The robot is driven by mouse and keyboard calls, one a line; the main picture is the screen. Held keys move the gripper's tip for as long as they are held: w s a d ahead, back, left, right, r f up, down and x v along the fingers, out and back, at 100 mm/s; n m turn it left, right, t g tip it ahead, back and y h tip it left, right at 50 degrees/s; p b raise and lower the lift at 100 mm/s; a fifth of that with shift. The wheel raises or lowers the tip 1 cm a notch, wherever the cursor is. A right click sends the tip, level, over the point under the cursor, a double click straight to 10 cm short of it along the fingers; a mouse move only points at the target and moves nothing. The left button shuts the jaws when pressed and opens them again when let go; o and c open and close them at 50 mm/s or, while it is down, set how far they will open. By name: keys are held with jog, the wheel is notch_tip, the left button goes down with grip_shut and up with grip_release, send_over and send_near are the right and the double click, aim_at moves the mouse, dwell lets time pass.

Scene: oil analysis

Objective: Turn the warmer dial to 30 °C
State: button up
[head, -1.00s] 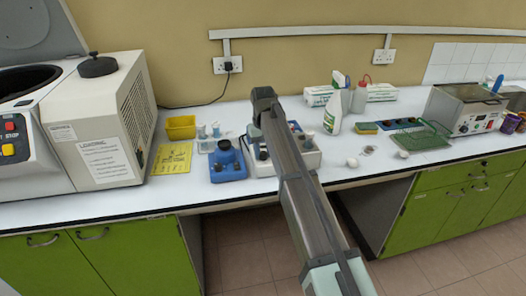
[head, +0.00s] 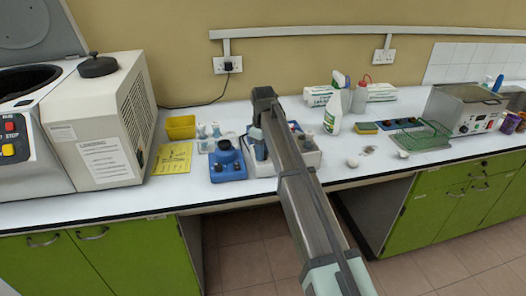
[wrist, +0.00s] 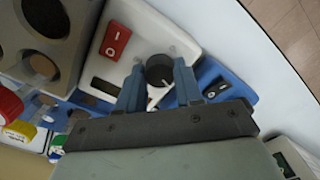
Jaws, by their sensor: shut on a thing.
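The warmer is a white-cased unit (wrist: 185,40) with a red rocker switch (wrist: 115,40) and a grey block with round holes (wrist: 75,15). Its black round dial (wrist: 158,74) sits between the two blue fingers of my gripper (wrist: 159,67) in the wrist view. The fingers are shut on the dial from both sides. A small pale mark shows at the dial's edge. The temperature scale cannot be read. In the head view the warmer (head: 312,160) is partly hidden behind my arm, and my gripper (head: 259,150) is low over its left part.
A blue device (head: 227,163) stands close on the left of the warmer. A white spray bottle (head: 333,115) and a green rack (head: 425,135) are to the right.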

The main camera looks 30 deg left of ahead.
dwell(0.3)
jog(key=o, duration=1)
jog(key=shift+o, duration=0.2)
notch_tip(320, 180, up, 14)
jog(key=shift+f, duration=0.1)
dwell(0.5)
